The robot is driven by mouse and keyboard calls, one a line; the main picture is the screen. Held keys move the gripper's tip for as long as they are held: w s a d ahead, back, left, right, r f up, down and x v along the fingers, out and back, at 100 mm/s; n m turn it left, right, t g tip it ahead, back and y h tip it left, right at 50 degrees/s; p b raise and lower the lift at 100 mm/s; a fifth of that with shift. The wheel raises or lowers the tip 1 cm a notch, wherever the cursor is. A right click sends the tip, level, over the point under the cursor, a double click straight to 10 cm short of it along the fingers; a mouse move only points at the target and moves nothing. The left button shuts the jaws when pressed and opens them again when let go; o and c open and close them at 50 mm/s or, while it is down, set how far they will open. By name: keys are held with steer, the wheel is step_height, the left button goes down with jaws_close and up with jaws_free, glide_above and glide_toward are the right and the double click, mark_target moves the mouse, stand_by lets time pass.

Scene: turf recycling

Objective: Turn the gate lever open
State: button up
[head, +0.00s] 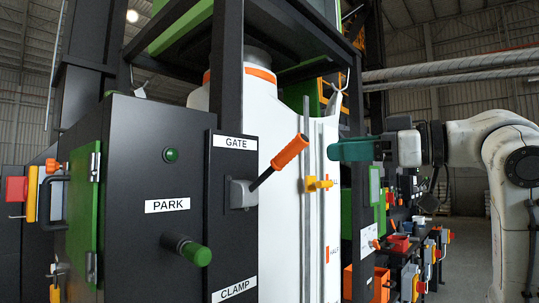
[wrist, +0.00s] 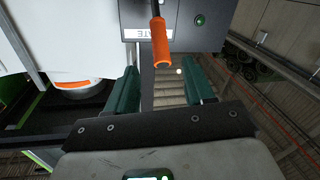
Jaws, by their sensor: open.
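The gate lever has an orange grip (head: 291,152) on a dark rod that slants up to the right from a grey hub (head: 240,194). The hub sits on a dark panel under a white GATE label (head: 234,142). My gripper (head: 332,151) is to the right of the orange grip in the head view, apart from it. In the wrist view my green fingers (wrist: 160,82) are spread and empty. The orange grip also shows there (wrist: 161,48), ahead of the fingertips and roughly between them. The hub is out of the wrist view.
A dark cabinet (head: 150,250) with a PARK label and a protruding green-tipped knob (head: 196,254) stands left of the lever. A white bag (head: 285,230) and a yellow clamp handle (head: 318,184) are behind the lever. A CLAMP label (head: 234,288) is low on the panel.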

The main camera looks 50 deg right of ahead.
mark_target(291, 151)
steer(key=p+x, duration=0.1)
steer(key=x, duration=1)
jaws_close()
stand_by(0.3)
